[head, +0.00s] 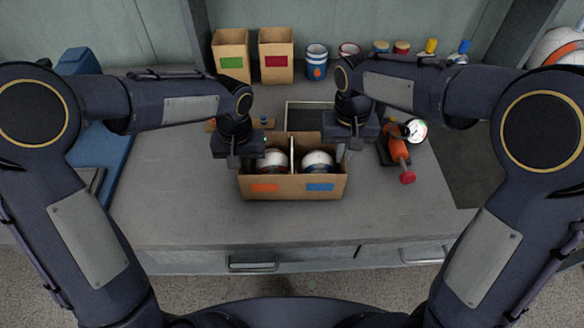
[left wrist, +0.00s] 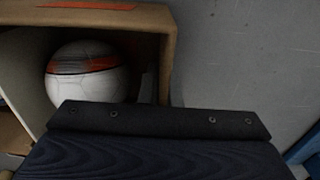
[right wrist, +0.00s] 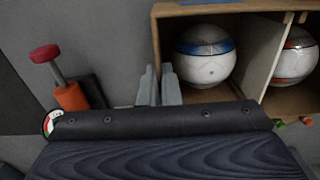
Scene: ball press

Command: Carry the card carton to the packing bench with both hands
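The brown card carton (head: 292,187) is upright over the grey bench top, with an orange and a blue label on its near side. A divider splits it. A white and orange ball (head: 271,161) is in the left compartment and a white and blue ball (head: 318,162) in the right. My left gripper (left wrist: 162,88) has its fingers close on either side of the carton's left wall. My right gripper (right wrist: 159,86) pinches the right wall the same way. In the head view the fingers are mostly hidden. I cannot tell whether the carton's base touches the bench.
The grey bench top (head: 180,200) is clear around the carton's front. An orange pump with a red knob (head: 398,152) and a gauge stands close on the right. Two card boxes (head: 231,55) and several tins (head: 317,62) line the back. A blue object (head: 100,165) is at the left.

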